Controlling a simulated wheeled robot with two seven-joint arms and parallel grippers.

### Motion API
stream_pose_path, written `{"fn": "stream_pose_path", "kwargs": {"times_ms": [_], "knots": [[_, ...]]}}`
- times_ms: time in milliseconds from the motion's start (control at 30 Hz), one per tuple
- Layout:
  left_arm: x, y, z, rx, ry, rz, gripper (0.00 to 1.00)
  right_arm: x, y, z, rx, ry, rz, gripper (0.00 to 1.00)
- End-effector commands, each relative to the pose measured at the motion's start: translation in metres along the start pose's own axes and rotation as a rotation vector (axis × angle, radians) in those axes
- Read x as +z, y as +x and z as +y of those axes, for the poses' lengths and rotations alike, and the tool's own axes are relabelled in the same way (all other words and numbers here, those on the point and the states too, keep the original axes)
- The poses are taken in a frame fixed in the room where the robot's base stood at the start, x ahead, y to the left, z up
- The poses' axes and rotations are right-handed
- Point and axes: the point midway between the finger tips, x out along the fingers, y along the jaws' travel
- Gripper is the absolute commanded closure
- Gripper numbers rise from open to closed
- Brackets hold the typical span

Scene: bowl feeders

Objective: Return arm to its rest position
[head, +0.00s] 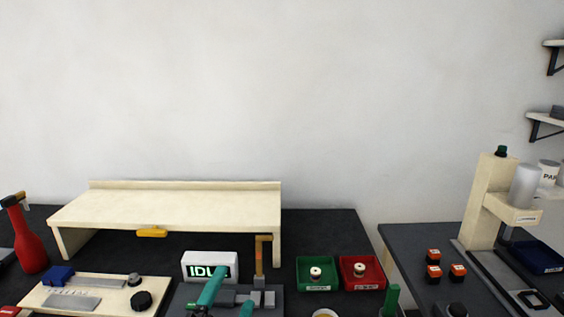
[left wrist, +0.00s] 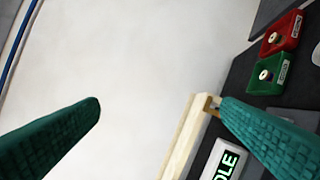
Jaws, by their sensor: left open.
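My left gripper (head: 228,299) shows at the bottom of the head view, its teal fingers in front of a white box with an IDLE display (head: 210,266). In the left wrist view, the two fingers of my left gripper (left wrist: 160,103) stand wide apart with nothing between them. The IDLE box also shows at the bottom of the left wrist view (left wrist: 222,163), beside the right-hand finger. My right gripper is in neither view.
A pale wooden shelf (head: 170,208) stands behind. A green bin (head: 317,286) and a red bin (head: 362,282) each hold a spool-like part. A red bottle (head: 32,250) stands at far left. A second table (head: 420,240) at right carries a pale tower (head: 482,200) and several orange-topped blocks.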

Motion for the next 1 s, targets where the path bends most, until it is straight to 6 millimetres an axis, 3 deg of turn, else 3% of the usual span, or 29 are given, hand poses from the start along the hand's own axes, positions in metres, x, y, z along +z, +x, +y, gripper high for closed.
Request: {"fn": "stream_pose_path", "kwargs": {"times_ms": [33, 100, 200, 300, 500, 733, 1000], "knots": [[-0.030, -0.016, -0.023, -0.105, -0.126, 0.126, 0.13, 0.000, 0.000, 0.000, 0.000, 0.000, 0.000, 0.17], [-0.065, -0.043, -0.054, -0.236, -0.293, 0.299, 0.13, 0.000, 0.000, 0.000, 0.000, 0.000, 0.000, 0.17], [-0.101, -0.093, -0.094, -0.402, -0.505, 0.541, 0.13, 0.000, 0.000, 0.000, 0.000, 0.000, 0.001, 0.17], [-0.120, -0.143, -0.124, -0.530, -0.664, 0.748, 0.13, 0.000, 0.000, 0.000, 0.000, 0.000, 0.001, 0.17], [-0.131, -0.226, -0.155, -0.706, -0.862, 1.066, 0.13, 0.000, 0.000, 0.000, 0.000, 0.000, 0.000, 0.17], [-0.125, -0.308, -0.167, -0.855, -1.000, 1.373, 0.13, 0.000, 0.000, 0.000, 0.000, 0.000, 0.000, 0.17], [-0.153, -0.306, -0.245, -0.875, -0.985, 1.382, 0.13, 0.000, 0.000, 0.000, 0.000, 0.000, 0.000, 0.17]]}}
